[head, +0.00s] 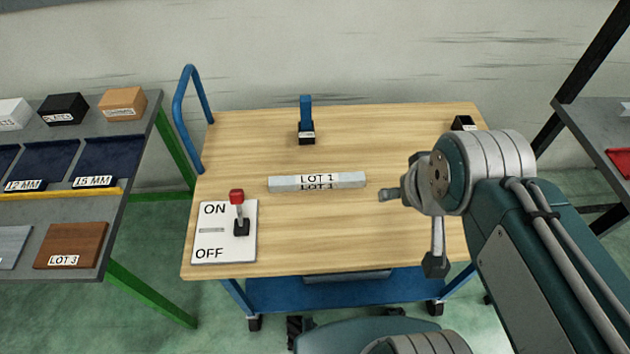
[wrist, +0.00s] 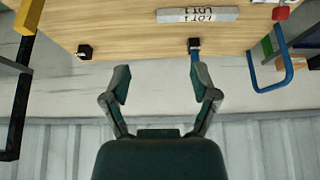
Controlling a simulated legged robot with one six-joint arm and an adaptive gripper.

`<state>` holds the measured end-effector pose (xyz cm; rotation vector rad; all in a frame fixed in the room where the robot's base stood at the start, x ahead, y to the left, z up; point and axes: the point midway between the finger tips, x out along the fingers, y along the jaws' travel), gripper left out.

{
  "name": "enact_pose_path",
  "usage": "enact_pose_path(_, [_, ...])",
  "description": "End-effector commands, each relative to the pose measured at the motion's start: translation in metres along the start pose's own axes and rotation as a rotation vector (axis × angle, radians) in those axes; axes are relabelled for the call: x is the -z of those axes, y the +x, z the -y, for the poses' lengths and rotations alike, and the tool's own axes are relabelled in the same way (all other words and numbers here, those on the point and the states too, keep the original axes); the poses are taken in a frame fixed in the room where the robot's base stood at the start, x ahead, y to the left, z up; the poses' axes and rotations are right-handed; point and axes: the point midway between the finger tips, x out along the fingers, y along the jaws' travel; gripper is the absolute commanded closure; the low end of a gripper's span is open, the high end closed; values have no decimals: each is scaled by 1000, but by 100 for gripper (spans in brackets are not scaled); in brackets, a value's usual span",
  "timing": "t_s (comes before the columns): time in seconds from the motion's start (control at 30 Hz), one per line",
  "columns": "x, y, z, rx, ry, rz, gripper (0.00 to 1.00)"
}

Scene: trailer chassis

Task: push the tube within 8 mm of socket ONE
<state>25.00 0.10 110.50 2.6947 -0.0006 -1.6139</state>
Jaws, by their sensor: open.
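A blue tube (head: 306,108) stands upright in a black block (head: 307,137) with a small white label, at the back middle of the wooden table. The label is too small to read. A second black block (head: 463,123), with no tube seen in it, stands at the table's back right corner. In the wrist view, which is upside down, my gripper (wrist: 161,76) is open with nothing between its fingers. The blue tube (wrist: 194,56) shows there just past the tip of the right-hand finger, which seems to hide part of it. I cannot tell whether they touch.
A grey bar marked LOT 1 (head: 317,182) lies mid-table. An ON/OFF plate (head: 211,247) with a red-knobbed lever (head: 238,205) is at front left. A blue handle (head: 179,115) rises at the left edge. The wood between the two black blocks is clear.

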Motion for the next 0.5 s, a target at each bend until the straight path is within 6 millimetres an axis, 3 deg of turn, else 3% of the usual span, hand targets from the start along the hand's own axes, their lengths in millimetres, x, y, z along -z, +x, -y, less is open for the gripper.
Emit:
enact_pose_path(0.1, [0,0,0,0,0,0,23])
enact_pose_path(0.27, [7,4,2,3,40,16,95])
enact_pose_path(0.3, [12,7,3,5,72,28,100])
enact_pose_path(0.5, [47,34,15,1,329,115,100])
